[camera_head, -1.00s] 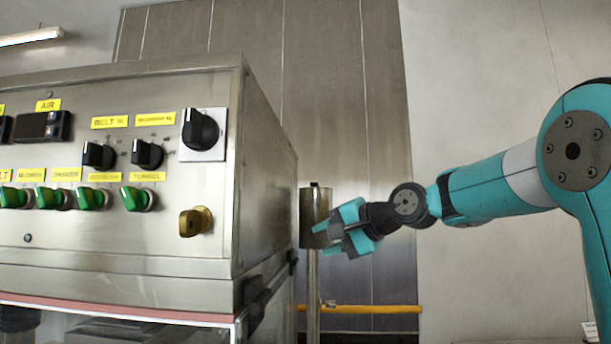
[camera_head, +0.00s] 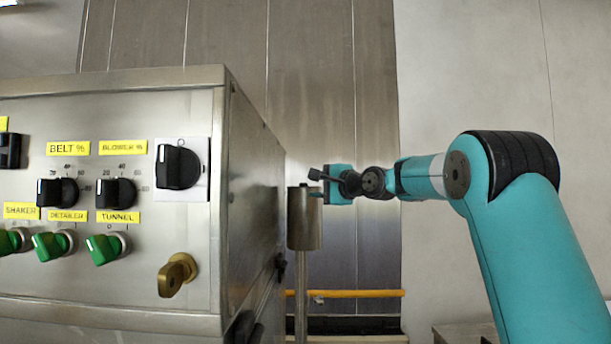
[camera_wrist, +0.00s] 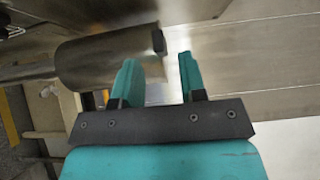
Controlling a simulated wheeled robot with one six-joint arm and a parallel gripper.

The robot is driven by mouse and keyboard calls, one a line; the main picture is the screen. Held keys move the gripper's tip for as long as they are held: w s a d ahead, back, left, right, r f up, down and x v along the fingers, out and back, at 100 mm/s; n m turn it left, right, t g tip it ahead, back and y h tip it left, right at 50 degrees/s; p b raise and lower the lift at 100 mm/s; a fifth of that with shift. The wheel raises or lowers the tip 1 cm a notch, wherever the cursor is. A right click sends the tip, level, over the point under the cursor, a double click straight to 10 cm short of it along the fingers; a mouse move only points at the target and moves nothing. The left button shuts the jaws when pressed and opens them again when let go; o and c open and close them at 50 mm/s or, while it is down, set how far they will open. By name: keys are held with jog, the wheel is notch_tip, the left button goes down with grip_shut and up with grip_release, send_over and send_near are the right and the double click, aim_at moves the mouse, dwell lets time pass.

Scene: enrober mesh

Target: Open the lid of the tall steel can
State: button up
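The tall steel can (camera_head: 304,220) is a brushed cylinder on a thin post beside the right side of the steel machine. In the wrist view the can (camera_wrist: 105,60) appears lying sideways, with a small dark piece (camera_wrist: 158,40) at its lid end. The lid looks closed. My gripper (camera_head: 322,183) is just right of the can's top, at about lid height. In the wrist view my gripper (camera_wrist: 158,68) has its two teal fingers apart with nothing between them, and the can's lid end is just beyond the fingertips. I cannot tell whether they touch.
The steel control cabinet (camera_head: 250,190) with knobs and yellow labels stands close left of the can. A brass knob (camera_head: 177,275) sticks out of its front. A yellow rail (camera_head: 350,293) runs low behind the post.

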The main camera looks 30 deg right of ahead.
aim_at(306, 185)
jog(key=shift+w+a+p, duration=0.25)
jog(key=shift+w+p, duration=0.2)
jog(key=shift+w, duration=0.7)
jog(key=shift+w+a+p, duration=0.25)
jog(key=shift+w+p, duration=0.15)
jog(key=shift+w, duration=0.7)
jog(key=shift+c, duration=0.2)
grip_shut()
